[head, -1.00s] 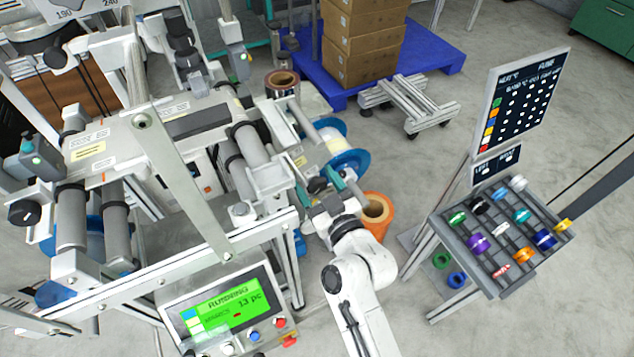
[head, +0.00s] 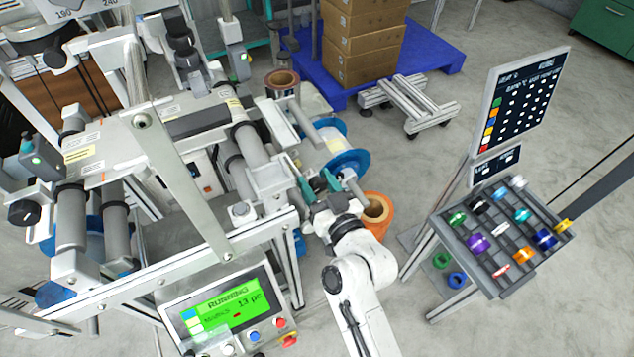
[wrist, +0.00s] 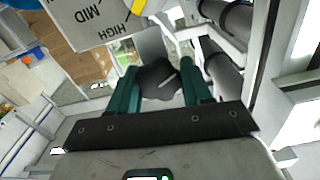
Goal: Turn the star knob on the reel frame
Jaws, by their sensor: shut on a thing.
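In the head view my gripper (head: 319,184) is at the right side of the reel frame (head: 268,179), beside a white-and-blue reel. The knob is mostly hidden there by the fingers. A plate marked HIGH and MID (wrist: 92,22) with a yellow mark shows at the top of the wrist view.
The control panel (head: 228,310) with a green screen is at the front left. A rack of coloured rolls (head: 500,235) stands at the right. Bare floor lies between it and my arm.

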